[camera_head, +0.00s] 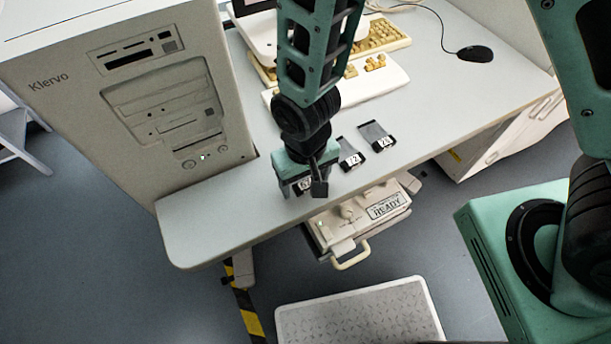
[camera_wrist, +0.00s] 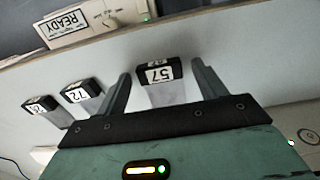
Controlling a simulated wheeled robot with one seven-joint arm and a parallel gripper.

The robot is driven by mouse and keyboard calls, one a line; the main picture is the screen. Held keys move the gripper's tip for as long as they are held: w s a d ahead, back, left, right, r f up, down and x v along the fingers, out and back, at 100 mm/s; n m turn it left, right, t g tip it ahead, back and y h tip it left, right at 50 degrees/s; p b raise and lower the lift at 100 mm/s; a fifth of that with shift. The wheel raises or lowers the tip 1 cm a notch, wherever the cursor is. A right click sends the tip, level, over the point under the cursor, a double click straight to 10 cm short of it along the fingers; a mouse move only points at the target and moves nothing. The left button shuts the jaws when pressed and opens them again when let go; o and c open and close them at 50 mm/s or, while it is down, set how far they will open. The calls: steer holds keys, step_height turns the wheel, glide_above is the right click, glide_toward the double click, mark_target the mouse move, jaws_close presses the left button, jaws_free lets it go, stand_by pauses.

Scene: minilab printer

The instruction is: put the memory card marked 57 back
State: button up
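The memory card marked 57 (camera_wrist: 157,75) is dark-ended with a white label and a pale body. It lies on the desk, between the two fingers of my gripper (camera_wrist: 165,86) in the wrist view. Gaps show between the card and each finger, so my gripper is open around it. In the head view my gripper (camera_head: 302,190) points down at the front desk edge and mostly hides card 57 (camera_head: 304,184). The beige Klervo computer tower (camera_head: 70,110) stands at the left, with a dark slotted panel (camera_head: 137,52) near its top.
The card marked 72 (camera_head: 351,158) and another card (camera_head: 378,136), its number hard to read, lie to the right. A beige unit with a READY label (camera_head: 388,207) sits below the desk edge. A keyboard (camera_head: 385,38) and black mouse (camera_head: 475,53) are farther back.

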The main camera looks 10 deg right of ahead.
step_height(320, 180, up, 13)
step_height(320, 180, up, 5)
steer(key=n+y, duration=0.1)
steer(key=n, duration=0.1)
glide_above(306, 184)
steer(key=s+d, duration=0.3)
steer(key=s+d+r+n, duration=0.2)
steer(key=s+d+r, duration=0.2)
steer(key=s, duration=0.1)
steer(key=shift+s+d+r+p, duration=0.25)
steer(key=shift+r+p, duration=0.1)
steer(key=shift+p, duration=0.1)
step_height(306, 184, up, 3)
steer(key=p, duration=0.2)
steer(key=shift+f+p, duration=0.2)
steer(key=shift+p, duration=0.1)
stand_by(0.3)
